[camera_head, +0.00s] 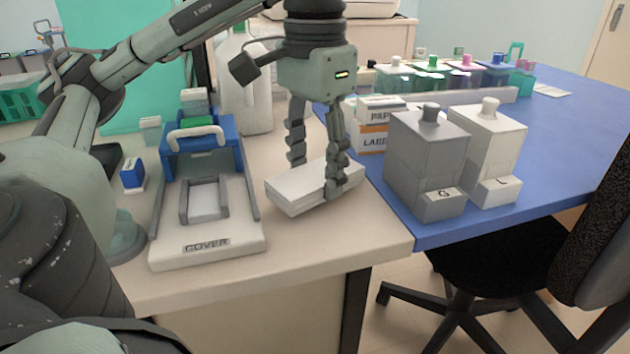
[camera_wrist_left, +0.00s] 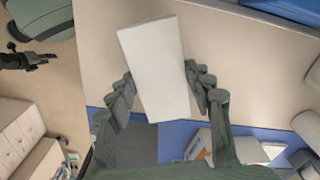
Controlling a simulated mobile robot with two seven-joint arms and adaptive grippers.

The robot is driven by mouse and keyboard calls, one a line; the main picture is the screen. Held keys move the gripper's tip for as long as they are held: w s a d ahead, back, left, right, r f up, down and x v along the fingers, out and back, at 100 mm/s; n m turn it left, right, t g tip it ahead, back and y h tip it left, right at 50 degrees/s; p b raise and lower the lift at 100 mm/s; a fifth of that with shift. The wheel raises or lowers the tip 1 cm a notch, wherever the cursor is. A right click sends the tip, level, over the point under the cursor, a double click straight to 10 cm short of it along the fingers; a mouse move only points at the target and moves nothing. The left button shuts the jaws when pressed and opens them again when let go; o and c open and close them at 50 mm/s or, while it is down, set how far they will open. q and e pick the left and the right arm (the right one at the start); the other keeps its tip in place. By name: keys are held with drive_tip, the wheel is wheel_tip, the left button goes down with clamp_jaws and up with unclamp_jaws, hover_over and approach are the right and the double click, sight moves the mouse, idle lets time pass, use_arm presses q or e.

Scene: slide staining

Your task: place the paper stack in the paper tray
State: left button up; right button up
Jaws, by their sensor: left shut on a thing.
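The paper stack (camera_head: 300,190) is a thick white block above the pale bench near its front right corner. My left gripper (camera_head: 318,188) points down and is shut on the stack, one finger on each side. The left wrist view shows the stack (camera_wrist_left: 158,65) between both fingers (camera_wrist_left: 163,95), its long end reaching out past them. I cannot tell whether the stack touches the bench. No part is clearly marked as the paper tray; a pale device labelled COVER (camera_head: 208,247) with a framed recess (camera_head: 204,199) stands left of the stack. My right gripper is not in view.
Grey (camera_head: 425,160) and white (camera_head: 493,150) lidded containers stand on the blue bench to the right, with label boxes (camera_head: 372,137) beside them. A black chair (camera_head: 500,262) is at the front right.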

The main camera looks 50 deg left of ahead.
use_arm(q)
drive_tip(key=shift+f, duration=0.6)
drive_tip(key=shift+f, duration=0.15)
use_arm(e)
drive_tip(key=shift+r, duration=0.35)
use_arm(q)
drive_tip(key=o, duration=1.2)
drive_tip(key=shift+o, duration=0.2)
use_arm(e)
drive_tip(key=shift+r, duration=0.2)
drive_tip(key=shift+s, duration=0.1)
